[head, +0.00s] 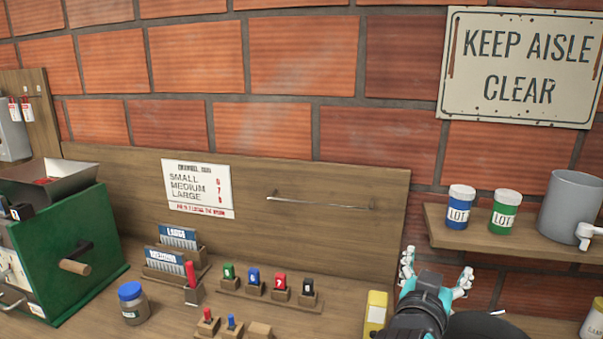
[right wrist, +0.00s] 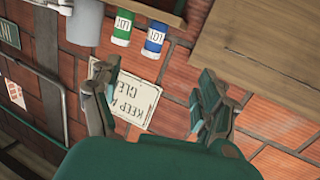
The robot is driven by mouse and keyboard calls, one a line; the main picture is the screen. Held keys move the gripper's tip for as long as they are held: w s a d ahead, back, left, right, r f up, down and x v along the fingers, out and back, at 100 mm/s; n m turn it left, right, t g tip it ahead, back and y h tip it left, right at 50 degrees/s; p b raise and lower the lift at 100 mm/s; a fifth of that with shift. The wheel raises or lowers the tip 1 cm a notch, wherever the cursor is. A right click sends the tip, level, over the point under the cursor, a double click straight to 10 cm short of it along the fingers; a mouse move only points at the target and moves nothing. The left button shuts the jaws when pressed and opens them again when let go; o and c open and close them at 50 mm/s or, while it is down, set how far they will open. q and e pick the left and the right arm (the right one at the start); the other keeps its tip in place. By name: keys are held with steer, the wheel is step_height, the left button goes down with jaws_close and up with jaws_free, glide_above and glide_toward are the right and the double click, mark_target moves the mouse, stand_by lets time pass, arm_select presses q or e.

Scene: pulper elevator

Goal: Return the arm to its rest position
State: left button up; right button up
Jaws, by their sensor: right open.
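My right gripper (head: 437,272) is at the lower right of the head view, in front of the brick wall and below the shelf. Its teal and grey fingers are spread apart with nothing between them. In the right wrist view its two fingers (right wrist: 158,112) also stand wide apart, with the brick wall and the sign behind them. My left gripper is not seen in either view.
A wooden shelf (head: 509,247) with a blue jar (head: 459,206), a green jar (head: 505,212) and a grey urn (head: 570,208) is right of the gripper. A workbench (head: 85,315) holds a green machine (head: 75,235), colored plugs and a yellow block (head: 376,312) beside the gripper.

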steer(key=s+f+n+g+y, duration=0.2)
steer(key=s+f, duration=0.2)
steer(key=f, duration=0.6)
steer(key=s+f+n+g+y, duration=0.2)
steer(key=s+f+g+y, duration=0.1)
steer(key=f, duration=0.7)
steer(key=s+a+f+n+g+y, duration=0.1)
steer(key=s+f+n+g+y, duration=0.15)
steer(key=s+f, duration=0.6)
steer(key=s+a+f+n+g+y, duration=0.15)
steer(key=s+f+g, duration=0.3)
steer(key=s, duration=0.65)
step_height(320, 180, down, 25)
steer(key=s, duration=0.2)
steer(key=s+d+f+g, duration=0.1)
steer(key=s+d+f, duration=0.2)
steer(key=s+f, duration=1.2)
step_height(320, 180, down, 2)
steer(key=shift+s+f, duration=0.25)
steer(key=shift+s, duration=0.15)
